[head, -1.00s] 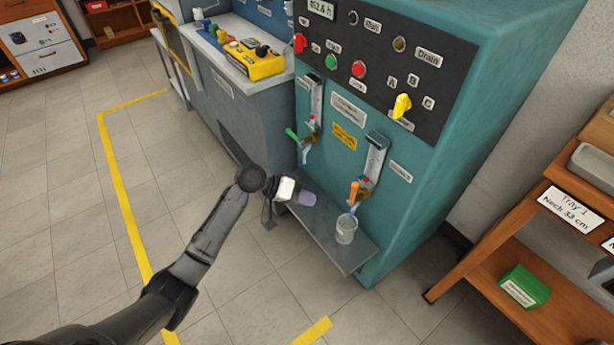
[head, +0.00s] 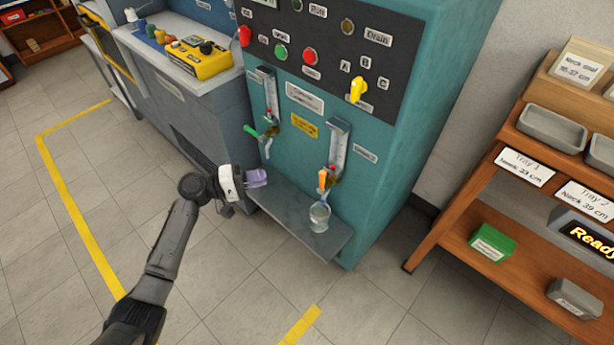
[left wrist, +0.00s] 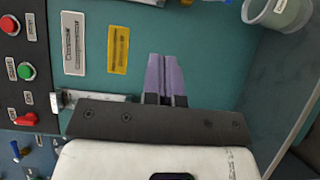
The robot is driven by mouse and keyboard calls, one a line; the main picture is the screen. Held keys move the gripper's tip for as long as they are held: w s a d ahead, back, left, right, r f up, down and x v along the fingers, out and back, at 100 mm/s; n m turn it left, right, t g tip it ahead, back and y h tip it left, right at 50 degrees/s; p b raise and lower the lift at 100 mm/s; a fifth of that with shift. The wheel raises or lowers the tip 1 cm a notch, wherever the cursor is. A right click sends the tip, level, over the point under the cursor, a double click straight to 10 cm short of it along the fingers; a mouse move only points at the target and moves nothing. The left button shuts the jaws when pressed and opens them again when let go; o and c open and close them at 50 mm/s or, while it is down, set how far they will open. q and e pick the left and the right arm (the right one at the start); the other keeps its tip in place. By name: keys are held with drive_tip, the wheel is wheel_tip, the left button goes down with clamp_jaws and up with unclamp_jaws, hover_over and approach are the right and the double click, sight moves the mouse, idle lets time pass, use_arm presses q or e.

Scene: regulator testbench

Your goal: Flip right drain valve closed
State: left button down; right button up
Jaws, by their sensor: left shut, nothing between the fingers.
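The right drain valve (head: 322,180) has an orange handle that stands roughly upright, below the right gauge on the teal testbench (head: 375,185). A clear beaker (head: 320,216) stands below it on the grey shelf, and its rim shows at the top right of the left wrist view (left wrist: 278,12). The left drain valve's green handle (head: 250,130) is tilted. My left gripper (head: 258,177), with purple fingers, is shut and empty near the shelf's left end, apart from the right valve. Its fingers (left wrist: 165,60) point toward the teal panel in the left wrist view. My right gripper is out of view.
The grey shelf (head: 285,205) juts out below the valves. A yellow selector knob (head: 357,89) and several buttons sit on the dark panel above. A wooden rack (head: 450,215) with trays stands at the right. The tiled floor in front is clear.

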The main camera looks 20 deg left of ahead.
sight(322, 182)
use_arm(q)
drive_tip(key=shift+d, duration=0.1)
drive_tip(key=shift+s+d+b+x, duration=0.3)
drive_tip(key=shift+s+b+x, duration=0.15)
drive_tip(key=shift+x, duration=1.7)
drive_tip(key=shift+s+d+b+x, duration=0.3)
drive_tip(key=shift+b+x, duration=0.1)
drive_tip(key=shift+x, duration=1.7)
drive_tip(key=shift+s+d+b+x, duration=0.25)
drive_tip(key=shift+s+b+x, duration=0.2)
drive_tip(key=shift+x, duration=1.7)
drive_tip(key=shift+a, duration=0.1)
drive_tip(key=shift+r+m+p, duration=0.15)
drive_tip(key=shift+m+p, duration=0.15)
drive_tip(key=shift+p, duration=0.05)
